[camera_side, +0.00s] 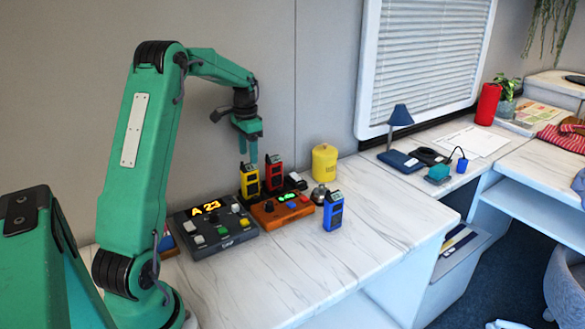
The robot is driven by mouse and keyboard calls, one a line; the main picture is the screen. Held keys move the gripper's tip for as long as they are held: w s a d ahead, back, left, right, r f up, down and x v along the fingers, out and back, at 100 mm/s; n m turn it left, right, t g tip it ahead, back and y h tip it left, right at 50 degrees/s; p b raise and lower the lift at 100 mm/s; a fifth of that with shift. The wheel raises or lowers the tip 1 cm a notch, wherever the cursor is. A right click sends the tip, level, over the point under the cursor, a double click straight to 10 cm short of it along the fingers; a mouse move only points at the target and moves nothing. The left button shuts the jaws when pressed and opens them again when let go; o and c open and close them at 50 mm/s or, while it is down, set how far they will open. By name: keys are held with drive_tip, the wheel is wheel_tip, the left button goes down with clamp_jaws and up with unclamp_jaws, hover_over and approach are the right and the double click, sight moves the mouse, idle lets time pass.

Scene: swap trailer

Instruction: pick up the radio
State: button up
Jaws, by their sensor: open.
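Three small upright radios stand on the white marble-look counter: a yellow one (250,183), a red one (274,174) just right of it, and a blue one (333,212) apart at the right, nearer the front. My green gripper (248,156) is open and points down just above the yellow radio, with its fingers close to the radio's top. Nothing shows held in it. I cannot tell from this view whether the fingers touch the radio.
A dark console (215,229) with a lit display and an orange box (281,209) with buttons sit in front of the radios. A silver bell-like object (319,195) and a yellow canister (325,162) stand nearby. The counter's front right is clear.

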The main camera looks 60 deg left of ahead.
sight(249, 166)
drive_tip(key=shift+a+f, duration=0.1)
drive_tip(key=shift+f, duration=0.1)
drive_tip(key=shift+f, duration=1.2)
drive_tip(key=shift+f, duration=0.1)
drive_tip(key=shift+s+d+f, duration=0.1)
drive_tip(key=shift+f, duration=1.2)
drive_tip(key=shift+d+f, duration=0.1)
drive_tip(key=shift+f, duration=1.15)
drive_tip(key=shift+r, duration=0.1)
clamp_jaws()
